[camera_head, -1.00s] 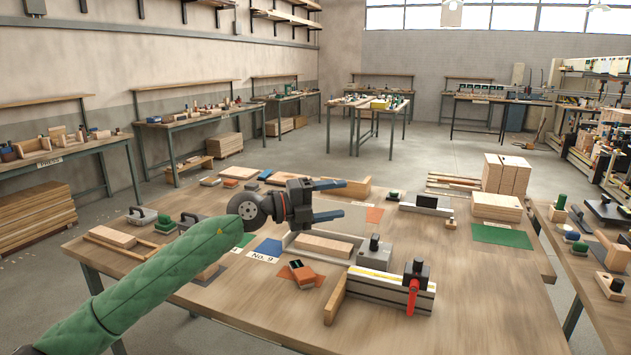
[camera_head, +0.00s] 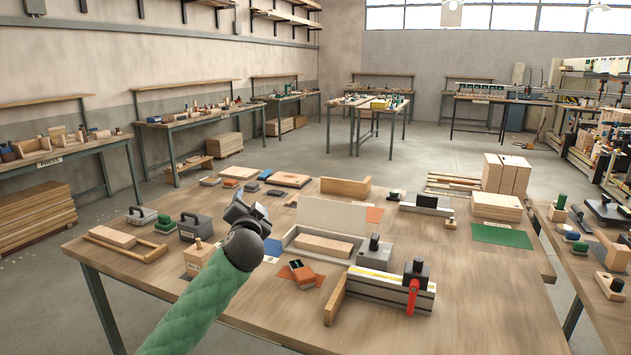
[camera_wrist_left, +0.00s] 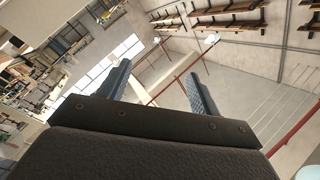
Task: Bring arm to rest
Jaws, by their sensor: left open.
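My left arm, in a green quilted sleeve, comes in from the bottom of the head view. Its dark left gripper (camera_head: 252,203) is above the left-middle of the workbench (camera_head: 470,290), foreshortened and partly hidden by its own wrist. In the left wrist view both fingers of the left gripper (camera_wrist_left: 157,88) stand wide apart with nothing between them. Behind them are the wall, windows and ceiling-high shelves. My right gripper shows in neither view.
Stacked boards (camera_head: 497,206) stand at the back right. The bench's front right is clear.

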